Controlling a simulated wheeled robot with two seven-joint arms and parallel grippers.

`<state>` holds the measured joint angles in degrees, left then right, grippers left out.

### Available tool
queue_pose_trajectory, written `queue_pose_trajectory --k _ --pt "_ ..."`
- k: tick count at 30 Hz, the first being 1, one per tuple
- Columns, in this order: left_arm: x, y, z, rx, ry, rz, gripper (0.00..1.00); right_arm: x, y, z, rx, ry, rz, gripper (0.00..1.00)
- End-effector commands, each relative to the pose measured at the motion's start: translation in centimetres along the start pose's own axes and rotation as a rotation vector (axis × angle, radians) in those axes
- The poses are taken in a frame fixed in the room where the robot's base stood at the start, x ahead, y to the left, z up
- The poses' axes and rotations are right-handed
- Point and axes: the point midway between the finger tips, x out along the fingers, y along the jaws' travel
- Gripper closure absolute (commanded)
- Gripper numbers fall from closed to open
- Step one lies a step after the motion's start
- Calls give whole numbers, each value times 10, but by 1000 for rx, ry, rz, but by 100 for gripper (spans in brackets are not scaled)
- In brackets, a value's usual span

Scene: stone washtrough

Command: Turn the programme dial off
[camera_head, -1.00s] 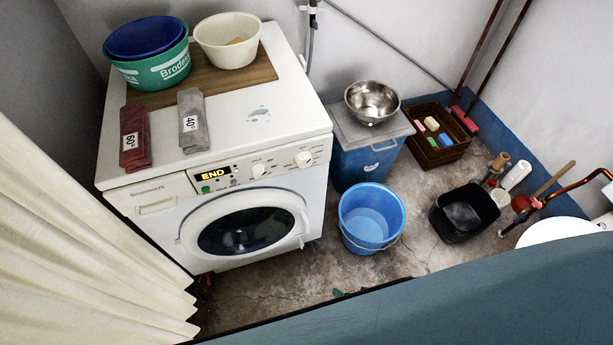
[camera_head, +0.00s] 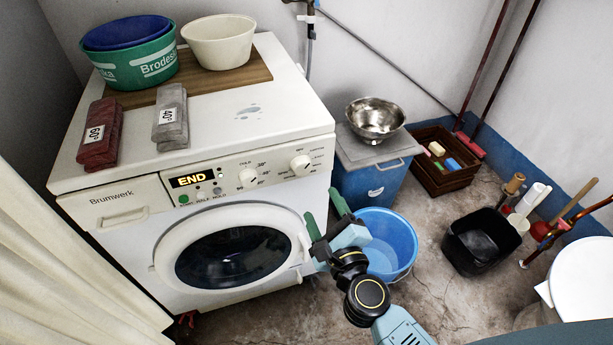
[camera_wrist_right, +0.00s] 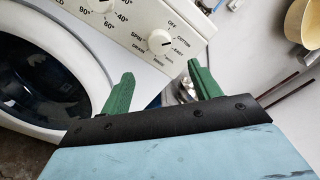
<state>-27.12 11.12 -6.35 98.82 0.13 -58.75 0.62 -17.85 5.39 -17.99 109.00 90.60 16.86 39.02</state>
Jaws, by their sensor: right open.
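The white washing machine (camera_head: 110,207) has two round white dials on its front panel. The programme dial (camera_head: 300,165) is the right one; in the right wrist view the dial (camera_wrist_right: 160,40) has OFF, COTTON, EASY and SPIN printed around it. I cannot tell where its pointer stands. The temperature dial (camera_head: 248,178) is to its left. The display (camera_head: 191,179) reads END. My right gripper (camera_head: 325,212) is open and empty, in front of and below the programme dial, apart from it. In the wrist view its green fingers (camera_wrist_right: 160,74) point towards the dial. My left gripper is not in view.
A blue bucket (camera_head: 402,243) stands on the floor right of the machine, behind my right gripper. A blue box (camera_head: 366,187) with a steel bowl (camera_head: 375,117) stands behind it. A cream curtain (camera_head: 60,270) hangs at the left. The space before the panel is clear.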

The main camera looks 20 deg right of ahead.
Motion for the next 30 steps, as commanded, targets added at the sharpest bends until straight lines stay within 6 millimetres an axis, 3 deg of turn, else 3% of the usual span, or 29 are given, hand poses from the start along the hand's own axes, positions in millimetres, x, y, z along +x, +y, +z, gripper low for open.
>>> queue_pose_trajectory --k 9,15,21,30 --pt "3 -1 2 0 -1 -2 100 67 0 1 -3 -3 -1 37" --pt "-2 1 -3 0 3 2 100 95 1 0 -4 -2 0 37" --pt "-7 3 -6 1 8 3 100 107 1 0 -3 -1 1 37" --pt "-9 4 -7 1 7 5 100 108 1 0 -3 -1 2 40"
